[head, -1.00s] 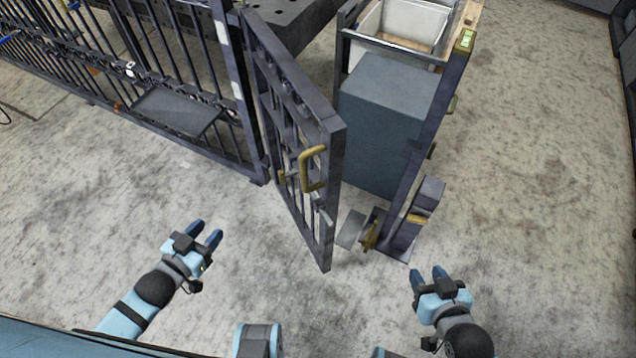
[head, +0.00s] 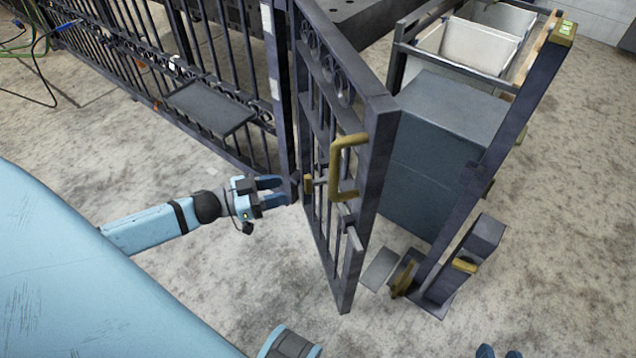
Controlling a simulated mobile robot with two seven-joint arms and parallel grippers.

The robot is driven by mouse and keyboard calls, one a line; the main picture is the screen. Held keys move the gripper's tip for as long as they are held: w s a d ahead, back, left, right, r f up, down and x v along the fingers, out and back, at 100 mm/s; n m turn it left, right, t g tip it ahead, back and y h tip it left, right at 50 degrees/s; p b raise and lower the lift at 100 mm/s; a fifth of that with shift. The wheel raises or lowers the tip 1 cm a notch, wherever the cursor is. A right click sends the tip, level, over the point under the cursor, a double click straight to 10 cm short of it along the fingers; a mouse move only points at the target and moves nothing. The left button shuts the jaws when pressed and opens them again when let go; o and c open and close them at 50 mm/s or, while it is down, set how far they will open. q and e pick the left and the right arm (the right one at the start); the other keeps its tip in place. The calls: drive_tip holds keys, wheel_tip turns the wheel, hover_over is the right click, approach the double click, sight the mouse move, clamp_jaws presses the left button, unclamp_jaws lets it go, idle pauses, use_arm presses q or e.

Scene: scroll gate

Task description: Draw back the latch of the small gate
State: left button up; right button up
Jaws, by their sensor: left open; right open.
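The small gate (head: 379,130) is a dark metal barred leaf standing swung open from its hinge post. It carries a brass pull handle (head: 347,165) and a small brass piece (head: 308,186) on the other side. A grey bolt-like part (head: 350,235) sits below the handle; I cannot tell for sure which part is the latch. My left gripper (head: 285,191) is open and empty, left of the gate, its fingers pointing at the small brass piece. Touching cannot be told. My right gripper (head: 499,353) shows only its fingertips at the bottom edge, apart and empty.
The latch-side post (head: 502,130) stands right of the gate with a grey box (head: 485,240) and brass fittings (head: 402,282) low down. A blue-grey cabinet (head: 445,110) is behind. A barred fence with a shelf (head: 210,108) runs left. The floor in front is clear.

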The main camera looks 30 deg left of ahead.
sight(315, 180)
use_arm(q)
drive_tip(key=b+x, duration=0.1)
drive_tip(key=x, duration=0.8)
drive_tip(key=shift+w+d, duration=0.2)
drive_tip(key=shift+w, duration=0.1)
use_arm(e)
drive_tip(key=r, duration=0.1)
drive_tip(key=w+a+r+t, duration=0.1)
drive_tip(key=r+y, duration=0.1)
drive_tip(key=shift+w+a+t, duration=0.2)
drive_tip(key=shift+a+t, duration=0.1)
use_arm(q)
drive_tip(key=shift+c, duration=0.3)
use_arm(e)
drive_tip(key=shift+r, duration=0.1)
use_arm(q)
clamp_jaws()
